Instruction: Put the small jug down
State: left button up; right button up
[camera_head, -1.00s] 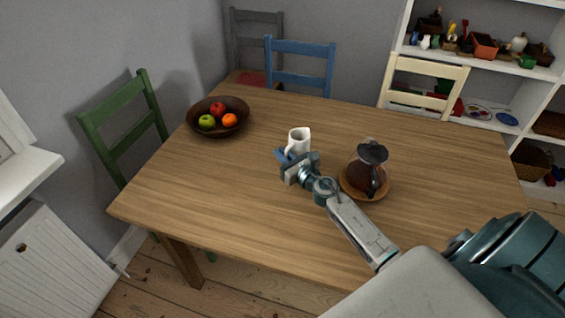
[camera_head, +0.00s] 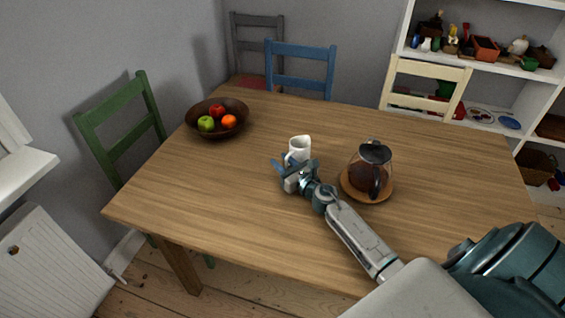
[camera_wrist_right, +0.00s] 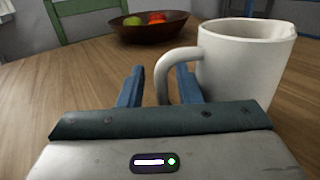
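The small white jug (camera_head: 300,148) stands upright on the wooden table (camera_head: 230,190), left of the glass coffee pot. In the right wrist view the jug (camera_wrist_right: 245,62) is at the right, with its handle pointing left. My right gripper (camera_head: 291,167) is at the jug's near side, low over the table. In the wrist view its two blue fingers (camera_wrist_right: 160,88) are apart, and the jug's handle lies between them with a gap on the left. The jug's base is partly hidden behind the gripper. My left gripper is not in view.
The glass coffee pot (camera_head: 368,168) stands on a round wooden coaster (camera_head: 353,192), close to my right forearm. A dark bowl (camera_head: 197,127) with fruit is at the far left of the table. Several chairs surround the table. The table's left front area is clear.

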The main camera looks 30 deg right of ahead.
jog(key=shift+r, duration=0.2)
jog(key=s, duration=0.2)
jog(key=shift+s+d+f, duration=0.2)
jog(key=shift+s+f, duration=0.05)
jog(key=shift+s, duration=0.05)
jog(key=s, duration=0.2)
jog(key=s+b, duration=0.2)
jog(key=s, duration=0.1)
jog(key=shift+s+d, duration=0.3)
jog(key=shift+d, duration=0.05)
jog(key=s+b, duration=0.2)
jog(key=s, duration=0.1)
jog(key=shift+s+d+r, duration=0.1)
jog(key=shift+s+d, duration=0.05)
jog(key=shift+d, duration=0.05)
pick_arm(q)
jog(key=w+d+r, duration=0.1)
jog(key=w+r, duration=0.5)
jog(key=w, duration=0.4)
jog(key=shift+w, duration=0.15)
pick_arm(e)
jog(key=shift+s+r, duration=0.1)
jog(key=shift+s, duration=0.15)
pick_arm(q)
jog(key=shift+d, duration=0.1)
